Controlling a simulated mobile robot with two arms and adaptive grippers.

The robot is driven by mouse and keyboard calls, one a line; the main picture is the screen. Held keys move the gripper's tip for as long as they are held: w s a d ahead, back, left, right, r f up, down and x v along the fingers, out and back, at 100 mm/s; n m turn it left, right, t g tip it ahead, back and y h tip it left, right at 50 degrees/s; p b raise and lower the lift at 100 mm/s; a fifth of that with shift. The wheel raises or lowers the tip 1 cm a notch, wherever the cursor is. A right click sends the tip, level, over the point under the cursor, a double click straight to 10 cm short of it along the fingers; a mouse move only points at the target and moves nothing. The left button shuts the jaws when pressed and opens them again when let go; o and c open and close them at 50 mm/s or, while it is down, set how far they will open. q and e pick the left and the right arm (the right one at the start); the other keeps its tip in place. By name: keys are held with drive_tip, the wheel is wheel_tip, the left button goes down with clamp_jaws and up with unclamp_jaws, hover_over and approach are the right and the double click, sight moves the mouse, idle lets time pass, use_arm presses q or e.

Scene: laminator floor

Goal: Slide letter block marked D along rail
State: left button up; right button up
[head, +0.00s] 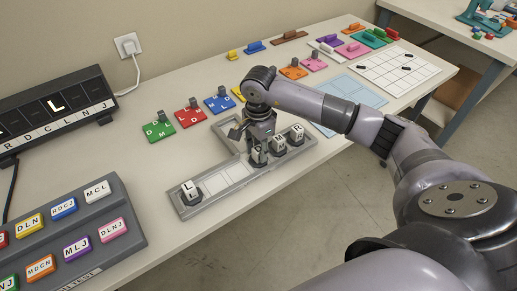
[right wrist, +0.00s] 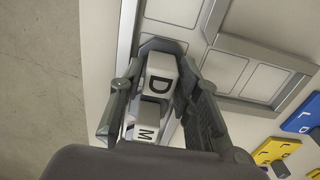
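The grey rail (head: 215,199) lies on the table in the head view, with a branch at its back. My right gripper (head: 258,146) points down over its right half. In the right wrist view the white block marked D (right wrist: 162,80) is between the fingers of this gripper (right wrist: 161,72). Whether both fingers press on it is unclear. The block marked M (right wrist: 147,122) stands close beside D. In the head view the D block (head: 258,157) shows below the gripper. Block L (head: 191,190) is at the rail's left end, block R (head: 297,133) at its right end. My left gripper is out of view.
Empty rail cells (head: 226,176) lie between L and the gripper. Coloured letter plates (head: 188,115) stand behind the rail. A dark display (head: 55,105) and a button panel (head: 80,235) are at the left. A white grid board (head: 400,67) is at the back right.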

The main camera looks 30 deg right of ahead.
sight(258, 149)
drive_tip(key=o, duration=0.3)
drive_tip(key=shift+o, duration=0.2)
wheel_tip(258, 149, up, 12)
idle(0.5)
